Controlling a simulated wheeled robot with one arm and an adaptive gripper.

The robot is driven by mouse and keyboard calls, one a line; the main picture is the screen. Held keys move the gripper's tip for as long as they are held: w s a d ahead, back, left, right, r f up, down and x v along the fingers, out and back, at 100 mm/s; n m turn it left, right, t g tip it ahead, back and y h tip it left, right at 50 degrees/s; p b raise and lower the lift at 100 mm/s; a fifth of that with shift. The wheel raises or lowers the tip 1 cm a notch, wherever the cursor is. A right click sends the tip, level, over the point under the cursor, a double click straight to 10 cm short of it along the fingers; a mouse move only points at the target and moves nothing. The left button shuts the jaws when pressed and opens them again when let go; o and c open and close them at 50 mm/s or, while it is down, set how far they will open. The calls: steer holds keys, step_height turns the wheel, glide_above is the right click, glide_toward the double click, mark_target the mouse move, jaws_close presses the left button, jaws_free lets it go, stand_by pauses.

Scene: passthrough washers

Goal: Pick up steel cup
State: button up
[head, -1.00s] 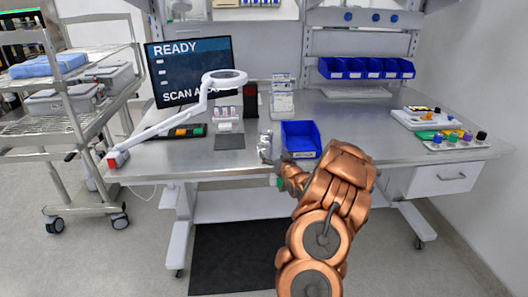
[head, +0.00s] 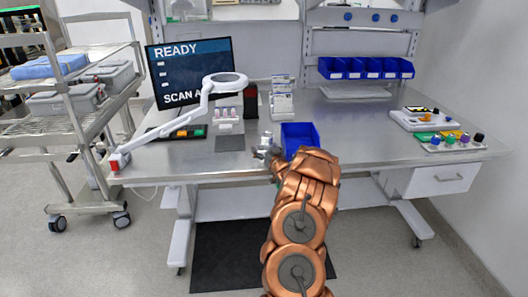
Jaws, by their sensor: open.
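A small steel cup (head: 266,140) stands on the steel worktop, just left of the blue bin, near the front edge. My gripper (head: 264,153) is at the table's front edge, right at the near side of the cup. It is open. Its fingers are small and partly hidden by my copper arm, so I cannot tell whether they touch the cup or reach around it.
The open blue bin (head: 299,136) stands close to the right of my gripper. A magnifier lamp (head: 223,83) reaches over the left of the worktop (head: 370,135). A tray of colored-capped items (head: 452,141) is at the right. The middle right is clear.

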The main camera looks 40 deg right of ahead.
steer(key=shift+w, duration=0.3)
steer(key=shift+c, duration=0.3)
steer(key=c, duration=1.2)
